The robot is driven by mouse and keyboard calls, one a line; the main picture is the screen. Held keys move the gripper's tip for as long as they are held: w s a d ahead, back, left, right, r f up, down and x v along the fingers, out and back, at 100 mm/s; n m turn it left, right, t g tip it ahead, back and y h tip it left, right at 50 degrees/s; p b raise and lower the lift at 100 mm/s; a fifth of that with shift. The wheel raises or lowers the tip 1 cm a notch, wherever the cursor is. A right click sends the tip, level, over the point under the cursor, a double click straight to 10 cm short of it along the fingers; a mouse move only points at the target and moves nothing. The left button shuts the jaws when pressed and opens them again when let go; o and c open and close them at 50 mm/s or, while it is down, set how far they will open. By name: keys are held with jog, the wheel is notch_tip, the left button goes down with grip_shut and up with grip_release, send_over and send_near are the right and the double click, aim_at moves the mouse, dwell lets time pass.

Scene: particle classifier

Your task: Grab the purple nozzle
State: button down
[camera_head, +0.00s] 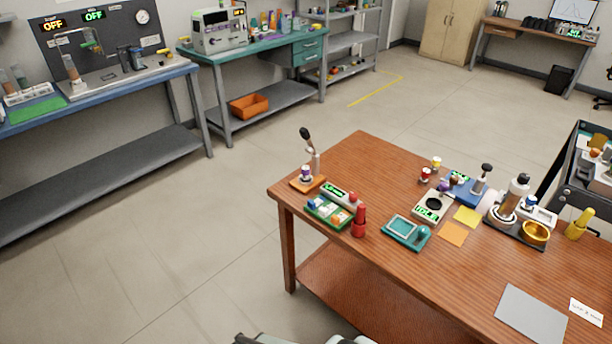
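A small purple-and-white piece (306,172) stands on an orange base at the left corner of the wooden table. A dark purple piece (445,186) shows beside the scale with a green display. Both are small in the picture, and I cannot tell which one is the purple nozzle. My gripper is not in view; only a bit of grey and white, probably part of my own body, shows at the bottom edge.
The wooden table (345,165) also carries a red bottle (359,222), a teal tray (404,229), the scale (432,206), a gold bowl (535,233) and a grey sheet (531,313). Its front middle is bare. Open floor lies left, before workbenches along the wall.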

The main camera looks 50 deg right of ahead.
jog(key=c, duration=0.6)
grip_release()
